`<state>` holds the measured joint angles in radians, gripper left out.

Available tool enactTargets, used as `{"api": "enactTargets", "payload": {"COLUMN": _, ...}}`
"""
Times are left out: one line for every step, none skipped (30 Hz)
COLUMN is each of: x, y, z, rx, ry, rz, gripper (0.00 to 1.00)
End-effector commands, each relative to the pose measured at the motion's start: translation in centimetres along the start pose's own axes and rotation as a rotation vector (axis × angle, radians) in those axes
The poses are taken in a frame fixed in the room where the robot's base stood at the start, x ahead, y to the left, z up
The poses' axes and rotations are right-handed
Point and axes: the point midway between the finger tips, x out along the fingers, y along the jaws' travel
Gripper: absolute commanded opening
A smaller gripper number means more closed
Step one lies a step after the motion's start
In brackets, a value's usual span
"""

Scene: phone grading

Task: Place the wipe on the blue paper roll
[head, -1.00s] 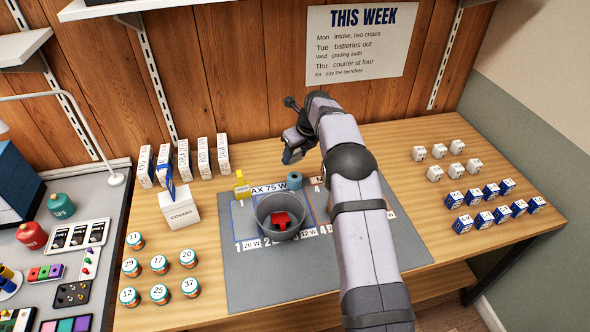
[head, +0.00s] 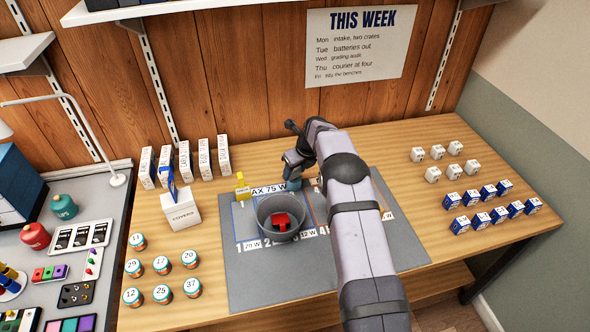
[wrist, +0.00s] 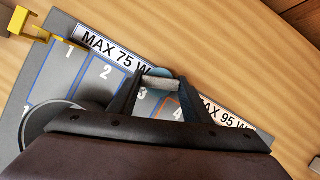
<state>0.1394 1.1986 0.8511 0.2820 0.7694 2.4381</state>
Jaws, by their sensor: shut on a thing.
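My gripper (head: 293,171) is low over the grey mat, right above the blue paper roll (head: 294,184). In the wrist view my gripper (wrist: 159,82) is shut on a small pale piece, the wipe (wrist: 160,84). A teal arc of the blue paper roll (wrist: 160,72) shows just behind the wipe. I cannot tell whether the wipe touches the roll. In the head view the wipe is hidden by my gripper.
A grey bin (head: 282,218) with a red piece inside stands close in front of the roll on the mat (head: 250,285). A yellow stand (head: 241,186) is to the left. White boxes (head: 434,174) and blue boxes (head: 488,192) stand well to the right.

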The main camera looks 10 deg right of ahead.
Motion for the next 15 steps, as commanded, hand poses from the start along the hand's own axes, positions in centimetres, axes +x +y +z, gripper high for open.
{"api": "enactTargets", "payload": {"x": 0.00, "y": 0.00, "z": 0.01, "rx": 0.000, "ry": 0.000, "rz": 0.000, "gripper": 0.20}}
{"api": "enactTargets", "payload": {"x": 0.01, "y": 0.00, "z": 0.00, "rx": 0.000, "ry": 0.000, "rz": 0.000, "gripper": 0.20}}
{"api": "enactTargets", "payload": {"x": 0.08, "y": 0.00, "z": -0.03, "rx": 0.000, "ry": 0.000, "rz": 0.000, "gripper": 0.20}}
{"api": "enactTargets", "payload": {"x": 0.15, "y": 0.00, "z": -0.06, "rx": 0.000, "ry": 0.000, "rz": 0.000, "gripper": 0.20}}
{"api": "enactTargets", "payload": {"x": 0.24, "y": 0.01, "z": -0.10, "rx": 0.000, "ry": 0.000, "rz": 0.000, "gripper": 0.20}}
{"api": "enactTargets", "payload": {"x": 0.17, "y": 0.00, "z": -0.06, "rx": 0.000, "ry": 0.000, "rz": 0.000, "gripper": 0.51}}
{"api": "enactTargets", "payload": {"x": 0.15, "y": 0.00, "z": -0.06, "rx": 0.000, "ry": 0.000, "rz": 0.000, "gripper": 0.58}}
{"api": "enactTargets", "payload": {"x": 0.15, "y": 0.00, "z": -0.06, "rx": 0.000, "ry": 0.000, "rz": 0.000, "gripper": 0.63}}
{"api": "enactTargets", "payload": {"x": 0.15, "y": 0.00, "z": -0.06, "rx": 0.000, "ry": 0.000, "rz": 0.000, "gripper": 0.63}}
{"api": "enactTargets", "payload": {"x": 0.14, "y": 0.00, "z": -0.06, "rx": 0.000, "ry": 0.000, "rz": 0.000, "gripper": 0.63}}
{"api": "enactTargets", "payload": {"x": 0.14, "y": 0.00, "z": -0.06, "rx": 0.000, "ry": 0.000, "rz": 0.000, "gripper": 0.63}}
{"api": "enactTargets", "payload": {"x": 0.14, "y": 0.00, "z": -0.06, "rx": 0.000, "ry": 0.000, "rz": 0.000, "gripper": 0.63}}
{"api": "enactTargets", "payload": {"x": 0.14, "y": 0.00, "z": -0.06, "rx": 0.000, "ry": 0.000, "rz": 0.000, "gripper": 0.63}}
{"api": "enactTargets", "payload": {"x": 0.14, "y": 0.00, "z": -0.06, "rx": 0.000, "ry": 0.000, "rz": 0.000, "gripper": 0.63}}
{"api": "enactTargets", "payload": {"x": 0.13, "y": 0.00, "z": -0.06, "rx": 0.000, "ry": 0.000, "rz": 0.000, "gripper": 0.63}}
